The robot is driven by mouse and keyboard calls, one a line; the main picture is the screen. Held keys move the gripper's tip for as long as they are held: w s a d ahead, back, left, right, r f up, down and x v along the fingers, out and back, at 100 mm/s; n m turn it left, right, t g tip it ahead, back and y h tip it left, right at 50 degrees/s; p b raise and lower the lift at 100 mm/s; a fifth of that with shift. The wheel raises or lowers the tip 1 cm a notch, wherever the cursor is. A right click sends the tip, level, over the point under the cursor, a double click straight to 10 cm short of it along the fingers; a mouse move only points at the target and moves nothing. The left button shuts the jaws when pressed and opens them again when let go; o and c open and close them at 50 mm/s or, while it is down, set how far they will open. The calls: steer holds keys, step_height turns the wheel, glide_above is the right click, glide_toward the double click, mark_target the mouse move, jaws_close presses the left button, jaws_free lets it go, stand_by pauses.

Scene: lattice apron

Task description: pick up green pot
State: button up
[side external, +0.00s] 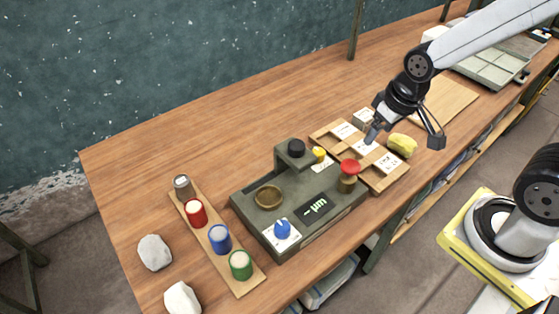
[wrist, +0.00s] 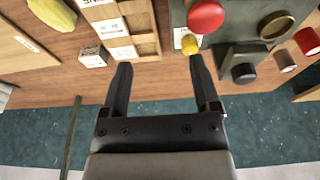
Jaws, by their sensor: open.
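The green pot (side external: 241,265) stands upright at the near end of a narrow wooden strip (side external: 222,250) on the left part of the table. It is a short cylinder with a pale top, next to the blue pot (side external: 220,239). I cannot make out the green pot in the wrist view. My gripper (side external: 405,134) is open and empty, above the wooden card tray on the right, far from the green pot. Its two dark fingers (wrist: 163,90) show spread apart in the wrist view.
A red pot (side external: 196,213) and a grey pot (side external: 183,187) share the strip. The dark green device (side external: 252,222) with knobs stands between strip and gripper. A wooden card tray (side external: 326,137), yellow lump (side external: 402,145) and pale stones (side external: 154,252) lie around. The table's back left is clear.

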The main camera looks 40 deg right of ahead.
steer(key=w+a+r+n+t+y, duration=0.1)
steer(key=w+a+n+t+y, duration=0.2)
steer(key=a, duration=0.4)
steer(key=w+a+r+n+t+y, duration=0.1)
steer(key=w+a+n+t, duration=0.2)
steer(key=a, duration=0.4)
steer(key=s+a+n+g+y, duration=0.2)
steer(key=s+a+n+y, duration=0.2)
steer(key=a, duration=0.3)
steer(key=s+a+n+g+y, duration=0.2)
steer(key=s+a+n+y, duration=0.15)
steer(key=a, duration=0.45)
glide_toward(239, 259)
steer(key=shift+x, duration=1.1)
steer(key=shift+a, duration=0.1)
steer(key=shift+x, duration=1.3)
